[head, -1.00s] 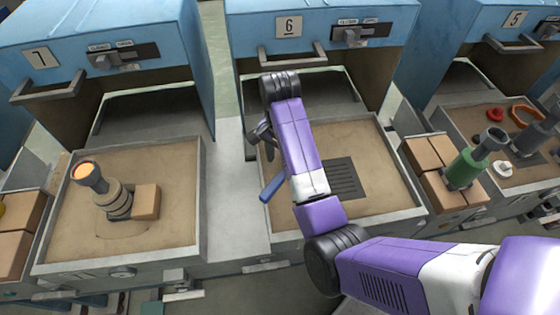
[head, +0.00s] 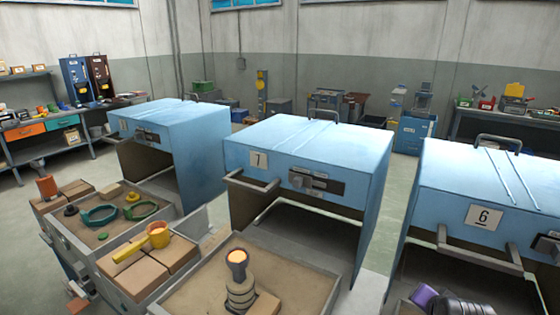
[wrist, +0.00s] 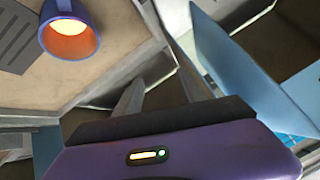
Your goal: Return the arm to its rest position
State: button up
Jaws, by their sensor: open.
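My gripper (wrist: 163,88) shows in the wrist view with its two grey fingers apart and nothing between them. A blue cup-like piece (wrist: 70,58) with an orange inside is at the upper left of that view, apart from the fingers, over a tan tray bed (wrist: 112,55). In the head view only a dark and purple part of my arm shows at the bottom right, in front of furnace 6 (head: 500,190). My gripper is outside the head view.
At left are another blue furnace (head: 180,135), a tray of coloured parts and a yellow ladle-like piece (head: 155,238). A blue panel (wrist: 235,75) is close right of my fingers.

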jog(key=s+a+r+n+t+y, duration=0.1)
jog(key=s+a, duration=0.5)
jog(key=s, duration=0.7)
jog(key=s+a+r+n+t+y, duration=0.1)
jog(key=s+a+r+n+t, duration=0.2)
jog(key=s, duration=1.1)
jog(key=s+a+r+n+t+y, duration=0.1)
jog(key=s+a+r+n+t, duration=0.1)
jog(key=s+a+n, duration=0.4)
jog(key=s+a+r, duration=0.1)
jog(key=s+a, duration=0.3)
jog(key=s, duration=0.4)
jog(key=shift+s+r+t+y, duration=0.15)
jog(key=shift+s+t+y, duration=0.15)
jog(key=shift+y, duration=0.1)
jog(key=shift+w, duration=0.1)
